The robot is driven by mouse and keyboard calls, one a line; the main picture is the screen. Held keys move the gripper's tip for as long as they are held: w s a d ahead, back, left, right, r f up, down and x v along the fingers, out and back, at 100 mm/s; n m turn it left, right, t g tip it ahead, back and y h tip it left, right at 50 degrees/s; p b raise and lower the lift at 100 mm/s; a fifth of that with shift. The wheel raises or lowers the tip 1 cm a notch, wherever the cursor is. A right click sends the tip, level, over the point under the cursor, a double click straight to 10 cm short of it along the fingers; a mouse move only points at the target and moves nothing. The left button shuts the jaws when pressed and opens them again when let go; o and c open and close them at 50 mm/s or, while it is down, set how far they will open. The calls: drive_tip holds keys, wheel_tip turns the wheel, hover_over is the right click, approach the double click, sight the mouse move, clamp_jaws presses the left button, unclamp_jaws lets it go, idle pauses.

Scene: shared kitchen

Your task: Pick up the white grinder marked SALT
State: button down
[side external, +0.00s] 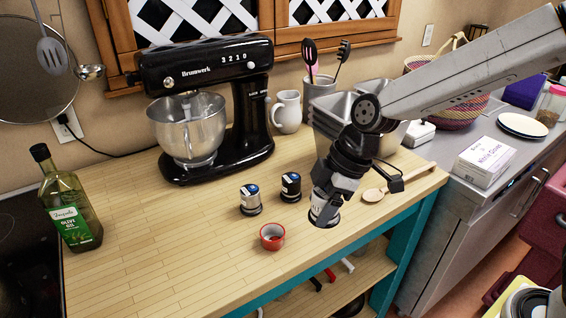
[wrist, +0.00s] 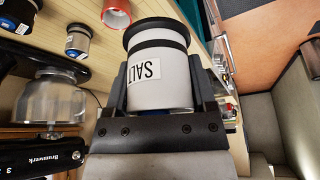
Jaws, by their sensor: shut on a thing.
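The white grinder marked SALT (wrist: 165,82) is between the two fingers of my gripper (wrist: 160,95). Its label reads upside down in the wrist view, and black bands ring its far end. In the side view, my gripper (side external: 328,192) points down near the counter's front edge, shut on this grinder (side external: 323,214), of which only the lower part shows. The grinder appears clear of the counter. A similar white grinder (side external: 250,199) with a blue top and a black one (side external: 291,187) stand upright on the counter, left of my gripper.
A red ramekin (side external: 272,237) sits near the front edge. A wooden spoon (side external: 398,184) lies right of my gripper. A black stand mixer (side external: 210,110), a white jug (side external: 287,112) and an olive oil bottle (side external: 70,200) stand on the wooden counter (side external: 170,245). Its front left is clear.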

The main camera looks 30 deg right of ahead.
drive_tip(key=shift+s+d+r, duration=0.2)
drive_tip(key=shift+s+r, duration=0.05)
drive_tip(key=shift+s, duration=0.25)
drive_tip(key=shift+s+d+r, duration=0.15)
drive_tip(key=shift+s+r, duration=0.05)
drive_tip(key=shift+s, duration=0.25)
drive_tip(key=shift+d, duration=0.1)
